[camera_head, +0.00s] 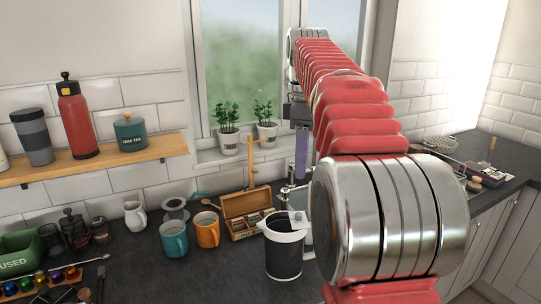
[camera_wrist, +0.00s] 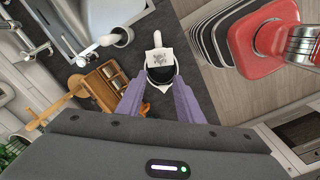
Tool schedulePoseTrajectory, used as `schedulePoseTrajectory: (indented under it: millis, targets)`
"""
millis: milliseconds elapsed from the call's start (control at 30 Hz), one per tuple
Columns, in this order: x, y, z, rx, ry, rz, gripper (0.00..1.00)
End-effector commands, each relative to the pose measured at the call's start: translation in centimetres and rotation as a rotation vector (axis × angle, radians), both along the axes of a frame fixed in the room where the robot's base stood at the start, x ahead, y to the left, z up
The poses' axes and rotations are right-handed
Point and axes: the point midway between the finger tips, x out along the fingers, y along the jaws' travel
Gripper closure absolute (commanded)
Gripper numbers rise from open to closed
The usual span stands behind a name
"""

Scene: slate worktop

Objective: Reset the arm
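My arm is raised and reaches out over the worktop (camera_head: 190,268), with red ribbed links and silver joints. My gripper (camera_head: 301,172), with purple fingers, hangs down in front of the window. In the wrist view my gripper (camera_wrist: 155,90) has its two purple fingers well apart, with nothing held between them. A dark container (camera_head: 284,258) with a white rim stands on the worktop below the gripper. It also shows beyond the fingertips in the wrist view (camera_wrist: 162,75), with a white printed card at its rim.
A wooden box (camera_head: 236,204), an orange mug (camera_head: 207,233) and a teal mug (camera_head: 174,243) stand left of the container. A shelf (camera_head: 95,162) holds a red flask (camera_head: 77,120). Potted plants (camera_head: 228,140) stand on the sill. Free worktop lies in front of the mugs.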

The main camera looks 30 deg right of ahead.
Motion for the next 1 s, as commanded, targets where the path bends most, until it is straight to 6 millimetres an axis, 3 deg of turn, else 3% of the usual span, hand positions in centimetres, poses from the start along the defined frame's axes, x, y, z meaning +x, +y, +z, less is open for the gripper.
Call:
schedulePoseTrajectory:
  millis: [267,467,767,1000]
  targets:
    - [0.0,0.0,0.0,-0.001,-0.001,-0.019,0.67]
    - [1.1,-0.5,-0.1,-0.018,-0.043,-0.140,0.67]
    - [2.2,-1.0,-4.8,-0.021,-0.087,-0.444,0.67]
    - [0.9,1.8,-8.2,-0.013,-0.147,-0.674,0.67]
